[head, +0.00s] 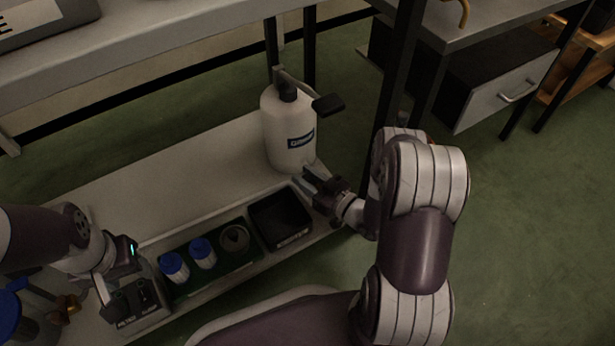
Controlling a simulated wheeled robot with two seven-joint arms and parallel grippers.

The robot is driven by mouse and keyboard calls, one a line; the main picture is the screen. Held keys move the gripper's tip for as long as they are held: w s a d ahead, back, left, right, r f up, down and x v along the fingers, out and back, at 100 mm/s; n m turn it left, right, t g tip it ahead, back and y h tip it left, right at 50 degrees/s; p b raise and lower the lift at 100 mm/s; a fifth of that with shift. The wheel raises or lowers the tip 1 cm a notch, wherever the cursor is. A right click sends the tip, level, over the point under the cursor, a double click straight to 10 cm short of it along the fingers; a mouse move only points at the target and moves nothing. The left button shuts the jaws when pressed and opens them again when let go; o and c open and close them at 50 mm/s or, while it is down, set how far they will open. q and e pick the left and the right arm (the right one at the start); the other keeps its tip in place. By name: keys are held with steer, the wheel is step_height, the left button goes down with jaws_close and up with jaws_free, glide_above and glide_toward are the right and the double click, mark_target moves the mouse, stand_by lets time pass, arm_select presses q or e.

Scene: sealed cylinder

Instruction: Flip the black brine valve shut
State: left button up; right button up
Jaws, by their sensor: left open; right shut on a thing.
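A small grey box (150,318) stands at the front left of the bench shelf. It carries dark fittings and small labels that are hard to read. One black upright fitting (145,293) on it may be the brine valve; its setting is unclear. My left gripper (118,278) is open, just above and behind this box. It partly hides the box's left side. My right gripper (309,178) is shut at the lower front of a white jug (284,135) with a black pump top. What it holds is too small and dark to make out.
A dark green rack (222,268) holds two blue-capped jars (203,252) and a round cup (234,238). A black tray (281,222) lies right of it. A dark table leg (395,80) rises behind my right arm. The shelf behind the rack is clear.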

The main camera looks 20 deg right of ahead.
steer(key=shift+w+a+r+m+h, duration=0.15)
steer(key=shift+m+h, duration=0.25)
steer(key=shift+t+h, duration=0.3)
steer(key=o, duration=0.9)
steer(key=shift+s+d+p, duration=0.2)
steer(key=shift+p, duration=0.15)
steer(key=p+v, duration=0.2)
steer(key=v, duration=0.4)
steer(key=p+v, duration=0.2)
steer(key=v, duration=0.4)
steer(key=shift+s+f+p, duration=0.1)
steer(key=shift+f+p, duration=0.15)
steer(key=shift+p, duration=0.15)
